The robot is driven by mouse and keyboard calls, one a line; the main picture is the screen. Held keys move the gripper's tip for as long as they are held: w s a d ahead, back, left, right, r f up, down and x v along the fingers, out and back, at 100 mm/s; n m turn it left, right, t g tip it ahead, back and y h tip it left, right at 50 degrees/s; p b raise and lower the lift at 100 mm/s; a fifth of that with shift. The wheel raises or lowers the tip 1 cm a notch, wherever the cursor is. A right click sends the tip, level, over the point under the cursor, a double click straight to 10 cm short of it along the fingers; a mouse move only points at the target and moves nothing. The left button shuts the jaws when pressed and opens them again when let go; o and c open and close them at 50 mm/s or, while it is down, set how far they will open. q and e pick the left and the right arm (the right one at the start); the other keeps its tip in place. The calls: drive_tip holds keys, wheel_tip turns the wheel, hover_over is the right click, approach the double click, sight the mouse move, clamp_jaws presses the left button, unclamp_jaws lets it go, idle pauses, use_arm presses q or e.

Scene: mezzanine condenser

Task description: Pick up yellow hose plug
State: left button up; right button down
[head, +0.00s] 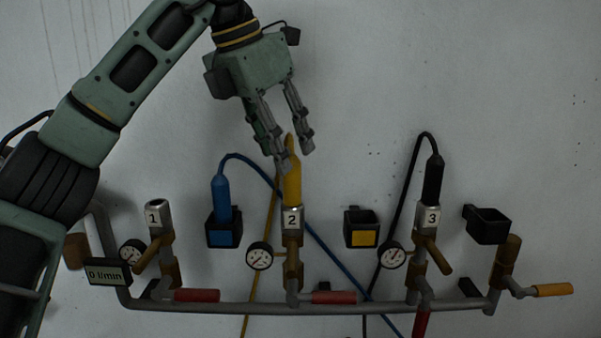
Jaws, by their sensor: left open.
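The yellow hose plug (292,185) stands upright in the socket marked 2 (292,219), in the middle of the pipe manifold. Its yellow hose (273,200) bends over from the top and runs down behind the manifold. My left gripper (294,160) is open and points down, with its fingers around or just in front of the plug's upper end. I cannot tell whether a finger touches the plug. My right gripper is not in view.
The blue plug (221,200) stands in a blue-marked holder (223,239). The black plug (433,182) is in socket 3 (430,218). A yellow-marked holder (361,236) is empty. Socket 1 (154,218) is open. Gauges and red-handled valves line the pipe (250,307).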

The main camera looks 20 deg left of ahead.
sight(291, 175)
use_arm(q)
drive_tip(key=shift+p+x, duration=0.35)
drive_tip(key=shift+x, duration=0.85)
drive_tip(key=shift+w+f+p, duration=0.15)
drive_tip(key=shift+w+p, duration=0.1)
drive_tip(key=shift+p, duration=0.1)
drive_tip(key=w+f+p, duration=0.2)
drive_tip(key=f, duration=0.1)
drive_tip(key=shift+d+f, duration=0.15)
drive_tip(key=shift+w+d+f, duration=0.1)
drive_tip(key=shift+w+f, duration=0.15)
drive_tip(key=shift+f, duration=0.2)
drive_tip(key=shift+s+r, duration=0.1)
drive_tip(key=shift+s, duration=0.1)
drive_tip(key=shift+c, duration=1.1)
clamp_jaws()
